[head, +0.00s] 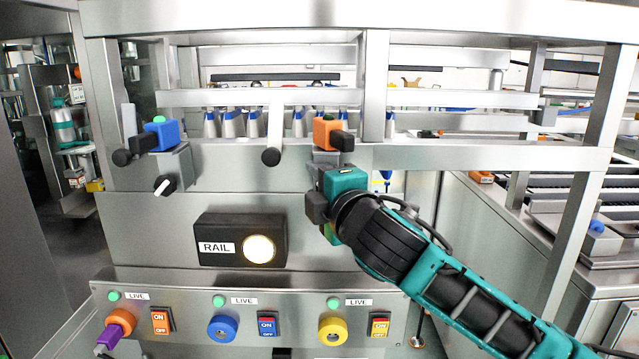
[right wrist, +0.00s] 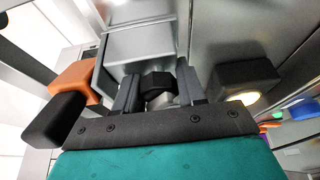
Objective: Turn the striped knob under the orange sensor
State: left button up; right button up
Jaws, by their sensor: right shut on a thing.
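The orange sensor (head: 327,132) sits on a grey bracket on the machine's front, with a black cylinder at its right side. It also shows at the left of the right wrist view (right wrist: 78,80). My right gripper (head: 322,190) is directly below it, reaching in from the lower right. In the right wrist view the dark knob (right wrist: 158,86) sits between my two fingers, and the gripper is shut on it. The knob's stripe cannot be made out there, and in the head view my gripper hides the knob. My left gripper is not in view.
A blue sensor (head: 161,135) with a black-and-white knob (head: 164,186) below it is at the left. A black RAIL box (head: 241,239) with a lit button is left of my gripper. A lower panel (head: 180,280) carries colored knobs and switches. Bottles (head: 231,122) stand behind the rail.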

jog(key=o, duration=1)
jog(key=shift+c, duration=0.2)
jog(key=shift+s, duration=0.15)
jog(key=b+v, duration=0.1)
jog(key=v, duration=1.1)
jog(key=shift+s, duration=0.25)
jog(key=shift+d, duration=0.1)
